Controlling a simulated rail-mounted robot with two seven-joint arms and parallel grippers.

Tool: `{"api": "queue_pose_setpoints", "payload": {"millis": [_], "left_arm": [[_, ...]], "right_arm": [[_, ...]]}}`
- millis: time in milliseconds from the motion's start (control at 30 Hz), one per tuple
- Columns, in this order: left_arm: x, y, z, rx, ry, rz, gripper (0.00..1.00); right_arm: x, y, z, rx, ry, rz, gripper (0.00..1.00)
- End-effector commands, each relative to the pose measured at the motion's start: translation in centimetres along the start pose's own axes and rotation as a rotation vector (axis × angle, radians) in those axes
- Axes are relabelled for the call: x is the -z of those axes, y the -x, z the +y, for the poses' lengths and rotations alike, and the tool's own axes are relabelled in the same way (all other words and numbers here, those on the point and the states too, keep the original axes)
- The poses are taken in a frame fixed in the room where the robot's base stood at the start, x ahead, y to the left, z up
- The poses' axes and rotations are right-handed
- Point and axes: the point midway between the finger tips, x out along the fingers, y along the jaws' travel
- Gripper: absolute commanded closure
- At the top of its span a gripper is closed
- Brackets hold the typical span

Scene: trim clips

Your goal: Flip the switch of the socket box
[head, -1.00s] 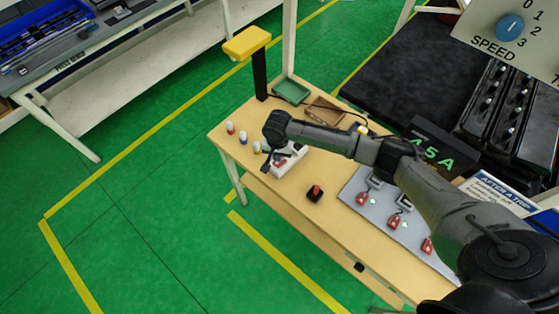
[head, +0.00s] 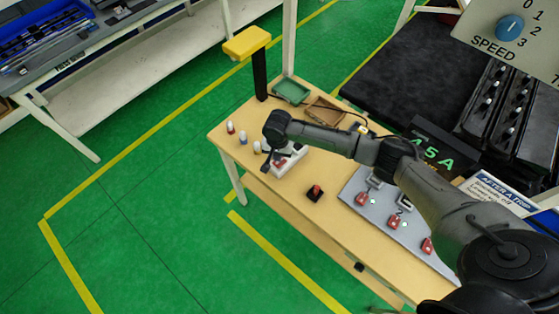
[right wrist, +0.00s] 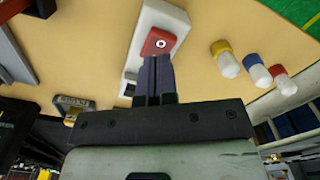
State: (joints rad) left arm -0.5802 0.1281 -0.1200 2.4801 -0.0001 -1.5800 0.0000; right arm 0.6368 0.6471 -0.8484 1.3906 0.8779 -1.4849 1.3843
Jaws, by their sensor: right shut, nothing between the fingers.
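The white socket box (head: 296,157) lies on the wooden table, partly hidden under my right gripper and wrist in the head view. In the right wrist view the white box (right wrist: 170,14) carries a red switch (right wrist: 158,43) with a small white ring mark. My right gripper (right wrist: 157,60) is shut and empty, its fingertips at the lower edge of the red switch. I cannot tell whether they touch it. In the head view the right gripper (head: 272,160) points down at the box's left part. My left gripper is in no view.
Several small capped bottles (head: 243,138) stand left of the box. A black base with a red button (head: 315,192) sits in front of it. A grey panel with red switches (head: 362,198) lies to the right. A green tray (head: 291,92) and a wooden tray (head: 323,109) are behind.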

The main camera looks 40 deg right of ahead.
Motion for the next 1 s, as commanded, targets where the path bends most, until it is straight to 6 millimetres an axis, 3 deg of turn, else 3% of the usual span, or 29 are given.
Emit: {"api": "queue_pose_setpoints", "payload": {"millis": [1000], "left_arm": [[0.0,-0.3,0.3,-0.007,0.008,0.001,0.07]], "right_arm": [[0.0,-1.1,0.0,0.001,0.0,-0.001,1.0]]}}
